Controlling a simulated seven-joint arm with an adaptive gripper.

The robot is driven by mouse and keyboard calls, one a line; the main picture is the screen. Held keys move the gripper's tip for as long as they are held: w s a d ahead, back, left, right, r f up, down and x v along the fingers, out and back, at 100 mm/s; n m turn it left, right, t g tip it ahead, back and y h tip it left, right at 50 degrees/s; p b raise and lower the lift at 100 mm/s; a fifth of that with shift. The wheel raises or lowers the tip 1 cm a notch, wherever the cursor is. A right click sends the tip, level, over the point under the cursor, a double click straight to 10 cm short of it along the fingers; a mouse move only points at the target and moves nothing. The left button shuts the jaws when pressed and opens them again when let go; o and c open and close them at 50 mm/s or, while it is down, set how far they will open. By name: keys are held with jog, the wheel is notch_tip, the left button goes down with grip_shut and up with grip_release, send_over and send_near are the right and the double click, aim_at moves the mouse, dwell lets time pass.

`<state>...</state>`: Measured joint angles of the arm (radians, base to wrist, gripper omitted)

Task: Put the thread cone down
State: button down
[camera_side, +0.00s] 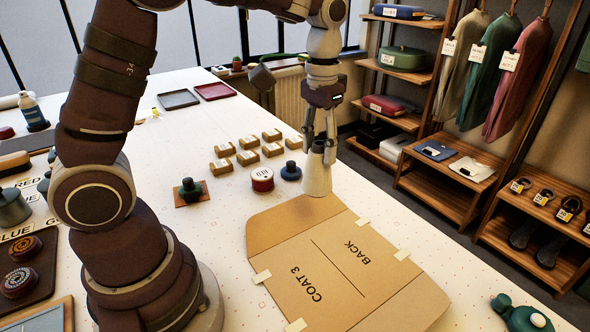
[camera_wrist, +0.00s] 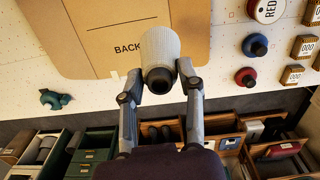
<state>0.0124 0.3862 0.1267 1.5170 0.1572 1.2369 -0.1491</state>
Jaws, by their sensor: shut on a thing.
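The pale grey thread cone (camera_side: 318,172) stands upright between the fingers of my gripper (camera_side: 318,145), at the far edge of the brown paper pattern marked COAT 3 BACK (camera_side: 330,262). Its base looks to be at or just above the paper; I cannot tell whether it touches. In the wrist view the cone (camera_wrist: 160,50) shows its dark top end toward my gripper (camera_wrist: 160,88), with one fingertip on each side. My gripper is shut on the cone near its top.
Close left of the cone are a blue knobbed piece (camera_side: 291,172) and a red round tin (camera_side: 262,180). Several small tan boxes (camera_side: 247,157) stand behind them. A green knobbed piece sits on an orange square (camera_side: 191,190). Wooden shelves (camera_side: 455,180) stand beyond the table's right edge.

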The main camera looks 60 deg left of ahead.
jog(key=s+a+f+n, duration=0.3)
jog(key=s+a+n, duration=0.2)
jog(key=s+n, duration=0.35)
jog(key=s+a+f+n, duration=0.3)
jog(key=s+a+n, duration=0.2)
jog(key=s+n, duration=0.35)
jog(key=shift+w+a+f, duration=0.85)
jog(key=shift+w+a, duration=0.65)
jog(key=shift+a, duration=0.6)
jog(key=shift+w+a+f, duration=0.85)
jog(key=shift+w+a, duration=0.7)
jog(key=shift+a, duration=0.5)
jog(key=shift+w+a+f, duration=0.85)
jog(key=shift+w+a, duration=0.65)
jog(key=shift+a, duration=0.6)
jog(key=c, duration=0.7)
grip_release()
jog(key=shift+f, duration=0.1)
